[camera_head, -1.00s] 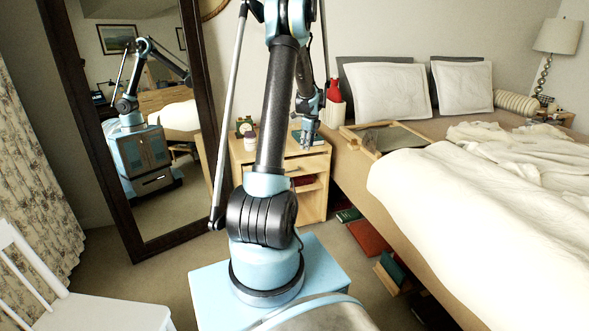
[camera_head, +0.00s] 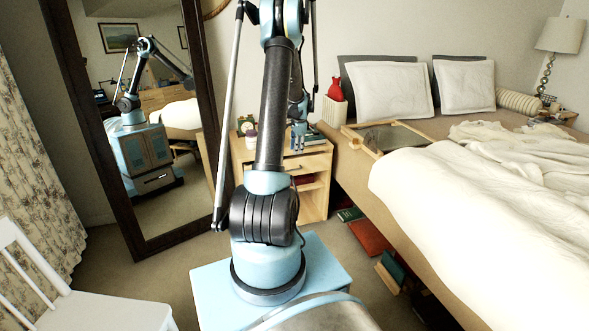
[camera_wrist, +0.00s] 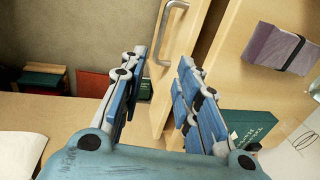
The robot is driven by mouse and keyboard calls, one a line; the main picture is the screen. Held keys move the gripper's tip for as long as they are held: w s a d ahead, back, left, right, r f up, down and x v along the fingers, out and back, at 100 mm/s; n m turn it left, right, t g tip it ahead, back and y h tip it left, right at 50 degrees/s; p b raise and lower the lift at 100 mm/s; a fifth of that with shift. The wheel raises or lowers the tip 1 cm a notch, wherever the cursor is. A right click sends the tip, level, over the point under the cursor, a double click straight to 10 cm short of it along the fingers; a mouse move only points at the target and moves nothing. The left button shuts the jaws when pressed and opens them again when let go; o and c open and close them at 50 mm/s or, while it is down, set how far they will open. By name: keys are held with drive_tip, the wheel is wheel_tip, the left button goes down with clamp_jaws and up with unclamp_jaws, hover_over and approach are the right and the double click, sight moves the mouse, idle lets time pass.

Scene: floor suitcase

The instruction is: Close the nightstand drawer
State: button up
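The light wood nightstand (camera_head: 314,204) stands against the wall beside the bed. Its top drawer (camera_head: 305,166) sticks out a little, partly hidden by my arm in the head view. My gripper (camera_head: 298,148) is above and in front of the drawer. In the wrist view my gripper (camera_wrist: 160,60) has its two blue fingers spread apart, with the drawer front showing between them. It holds nothing; whether a finger touches the drawer is unclear.
A green book (camera_wrist: 250,127) and a purple book (camera_wrist: 280,48) lie by the drawer. A mirror (camera_head: 150,150) stands left.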

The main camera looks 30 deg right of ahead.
sight(295, 166)
drive_tip(key=f, duration=0.4)
drive_tip(key=w+f, duration=0.1)
drive_tip(key=f, duration=0.3)
drive_tip(key=w+f, duration=0.1)
drive_tip(key=f, duration=0.3)
drive_tip(key=shift+w+d, duration=0.1)
drive_tip(key=shift+d, duration=0.05)
clamp_jaws()
